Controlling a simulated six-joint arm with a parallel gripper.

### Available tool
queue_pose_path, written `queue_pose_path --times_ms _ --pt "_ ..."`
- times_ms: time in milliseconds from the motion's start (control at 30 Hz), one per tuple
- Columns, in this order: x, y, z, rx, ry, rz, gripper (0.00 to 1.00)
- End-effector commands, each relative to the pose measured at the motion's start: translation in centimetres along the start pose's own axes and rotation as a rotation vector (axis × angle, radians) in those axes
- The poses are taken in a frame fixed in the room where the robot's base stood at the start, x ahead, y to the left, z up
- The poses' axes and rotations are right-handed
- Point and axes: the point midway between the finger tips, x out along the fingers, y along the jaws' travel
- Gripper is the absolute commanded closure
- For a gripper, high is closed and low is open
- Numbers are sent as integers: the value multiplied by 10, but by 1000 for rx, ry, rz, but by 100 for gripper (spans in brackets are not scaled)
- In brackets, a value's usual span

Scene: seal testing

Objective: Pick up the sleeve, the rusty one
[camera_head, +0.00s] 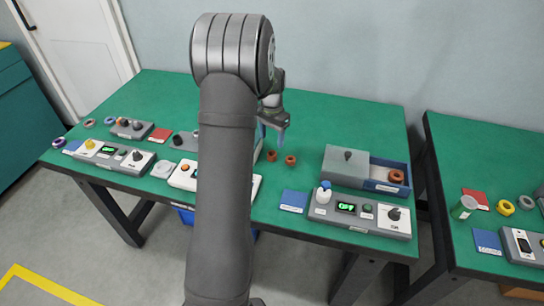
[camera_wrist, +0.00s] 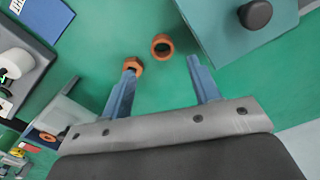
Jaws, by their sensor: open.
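Two small rusty orange-brown pieces lie on the green table. Contact with the nut cannot be told.
A grey box (camera_head: 345,170) with a black knob stands to the right; its open blue drawer (camera_head: 390,187) holds another brown ring (camera_head: 396,176). A control panel (camera_head: 360,213) and blue mat (camera_head: 293,201) lie in front.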

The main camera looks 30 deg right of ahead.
Motion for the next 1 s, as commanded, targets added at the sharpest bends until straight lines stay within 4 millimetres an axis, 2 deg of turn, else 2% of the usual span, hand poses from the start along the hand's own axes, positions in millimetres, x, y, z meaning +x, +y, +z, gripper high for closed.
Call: queue_pose_path --times_ms 100,400,700,933,1000 --pt "20 0 0 1 -1 1 44" --pt "38 -1 -1 1 0 0 44" --pt "79 -3 -5 1 1 -1 44" --pt "82 -3 -5 1 3 -2 44" --pt "82 -3 -5 1 3 -2 56"
